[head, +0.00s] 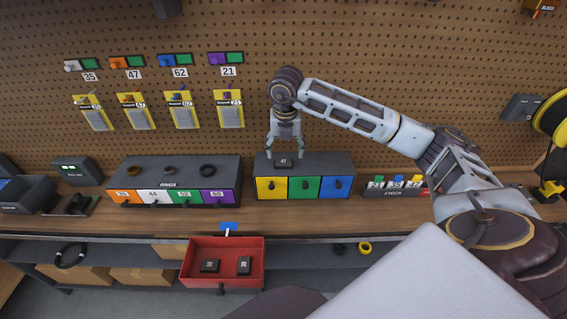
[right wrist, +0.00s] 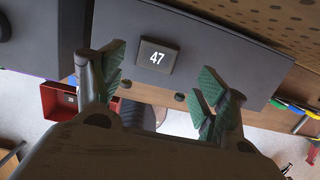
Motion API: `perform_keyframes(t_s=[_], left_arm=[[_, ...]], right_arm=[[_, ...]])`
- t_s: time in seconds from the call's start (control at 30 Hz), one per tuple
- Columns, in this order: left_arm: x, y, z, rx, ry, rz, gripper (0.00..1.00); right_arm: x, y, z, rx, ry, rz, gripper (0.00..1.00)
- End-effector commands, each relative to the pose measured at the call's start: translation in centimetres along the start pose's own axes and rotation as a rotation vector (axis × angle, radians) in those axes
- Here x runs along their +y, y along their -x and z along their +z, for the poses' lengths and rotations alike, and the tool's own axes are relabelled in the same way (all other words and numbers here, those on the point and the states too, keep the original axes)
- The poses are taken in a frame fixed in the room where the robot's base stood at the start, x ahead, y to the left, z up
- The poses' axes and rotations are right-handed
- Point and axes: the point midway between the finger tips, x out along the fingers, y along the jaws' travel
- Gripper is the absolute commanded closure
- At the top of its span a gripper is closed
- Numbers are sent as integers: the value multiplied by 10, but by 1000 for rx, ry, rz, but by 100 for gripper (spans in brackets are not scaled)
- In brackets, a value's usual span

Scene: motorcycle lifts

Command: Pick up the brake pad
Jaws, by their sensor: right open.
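A small dark block marked 47 (head: 283,162), which looks like a brake pad, lies on top of the grey cabinet with yellow, green and blue drawers (head: 325,164). It also shows in the right wrist view (right wrist: 157,56), flat on the grey cabinet top (right wrist: 225,62). My right gripper (head: 284,151) points down just above the block. Its green-padded fingers are apart, one to each side of the block in the right wrist view, with nothing between them that they grip. Two similar dark blocks (head: 209,265) (head: 244,265) lie in the red tray. My left gripper is not in view.
The red tray (head: 222,286) sits below the wooden bench edge. A rings cabinet (head: 225,170) stands to the left, with dark rings on top. A stock rack (head: 391,192) stands to the right. Tagged packets (head: 138,118) hang on the pegboard behind.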

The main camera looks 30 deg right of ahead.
Motion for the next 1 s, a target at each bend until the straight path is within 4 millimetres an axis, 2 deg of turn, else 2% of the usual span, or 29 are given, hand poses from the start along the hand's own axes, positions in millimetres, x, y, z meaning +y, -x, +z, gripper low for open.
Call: perform_keyframes(t_s=[0.37,0.8,1.0], left_arm=[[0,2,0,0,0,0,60],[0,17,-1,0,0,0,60],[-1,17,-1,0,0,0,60]], right_arm=[[1,-5,0,2,0,-2,27],[4,-46,0,2,0,-2,27],[5,-52,0,0,0,0,27]])
